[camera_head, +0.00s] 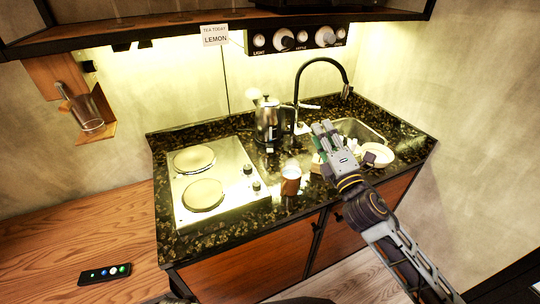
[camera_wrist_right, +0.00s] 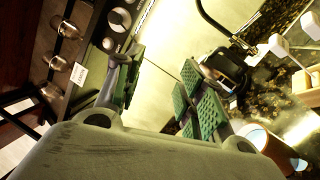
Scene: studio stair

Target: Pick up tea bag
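My right gripper (camera_head: 323,129) is above the counter beside the sink in the head view. In the right wrist view its green-padded fingers (camera_wrist_right: 160,70) stand apart with nothing between them. A pale dish (camera_head: 379,155) with small pale and dark items sits to the right of the gripper, partly hidden by it; these may be tea bags, but they are too small to tell. White square pieces (camera_wrist_right: 279,46) at the right of the wrist view could be tea bags or their tags. My left gripper is not in view.
A brown cup (camera_head: 290,182) stands on the dark counter (camera_head: 270,212), left of my right arm. A kettle (camera_head: 267,122) and a black tap (camera_head: 322,62) are behind. A hob (camera_head: 215,184) lies left. A wall note (camera_head: 215,36) reads "LEMON".

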